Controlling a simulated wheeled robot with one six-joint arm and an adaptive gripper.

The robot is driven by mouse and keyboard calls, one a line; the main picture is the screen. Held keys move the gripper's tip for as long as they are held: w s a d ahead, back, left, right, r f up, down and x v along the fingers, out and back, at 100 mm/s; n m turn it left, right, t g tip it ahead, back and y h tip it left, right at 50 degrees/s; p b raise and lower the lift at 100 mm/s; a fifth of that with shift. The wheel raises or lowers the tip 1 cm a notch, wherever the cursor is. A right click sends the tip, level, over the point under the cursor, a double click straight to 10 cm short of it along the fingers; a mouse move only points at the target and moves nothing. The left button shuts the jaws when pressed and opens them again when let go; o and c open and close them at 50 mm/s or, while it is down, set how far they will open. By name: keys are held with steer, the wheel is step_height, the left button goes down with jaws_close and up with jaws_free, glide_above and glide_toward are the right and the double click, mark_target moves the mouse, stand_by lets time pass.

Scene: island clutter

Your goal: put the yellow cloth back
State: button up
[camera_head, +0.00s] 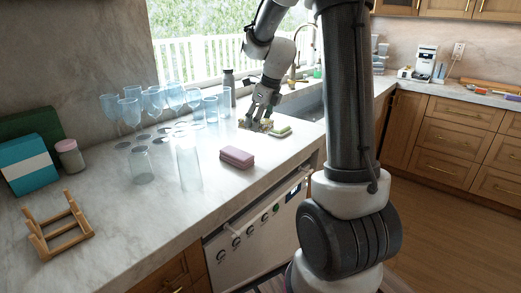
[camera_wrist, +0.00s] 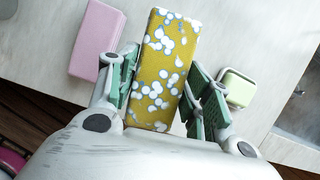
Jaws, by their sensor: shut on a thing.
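The yellow cloth (camera_wrist: 157,88) is a folded oblong with white, blue-edged dots. It lies lengthwise between the green-padded fingers of my gripper (camera_wrist: 161,78) in the wrist view. My gripper is shut on it. In the head view my gripper (camera_head: 261,118) points down at the counter near the sink, and the cloth (camera_head: 253,127) shows only in part below the fingers. I cannot tell whether the cloth still touches the counter.
A pink block (camera_head: 237,157) lies nearer the front edge. A pale green block (camera_head: 280,131) sits right of the cloth, by the sink (camera_head: 307,108). Several glasses (camera_head: 188,168) crowd the counter to the left, with a wooden rack (camera_head: 57,226) and a blue box (camera_head: 27,165) beyond.

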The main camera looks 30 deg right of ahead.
mark_target(259, 148)
steer(key=shift+w+d+r+m+t, duration=0.15)
steer(key=shift+d+r+m, duration=0.15)
steer(key=shift+d+m, duration=0.3)
steer(key=shift+w+d+r+m+t, duration=0.15)
steer(key=shift+d+r+m, duration=0.15)
steer(key=shift+d+m, duration=0.25)
steer(key=shift+s, duration=0.1)
steer(key=shift+f, duration=0.1)
step_height(259, 148, down, 9)
steer(key=shift+f, duration=0.2)
steer(key=shift+a+f, duration=0.1)
steer(key=o, duration=0.9)
steer(key=shift+f, duration=0.1)
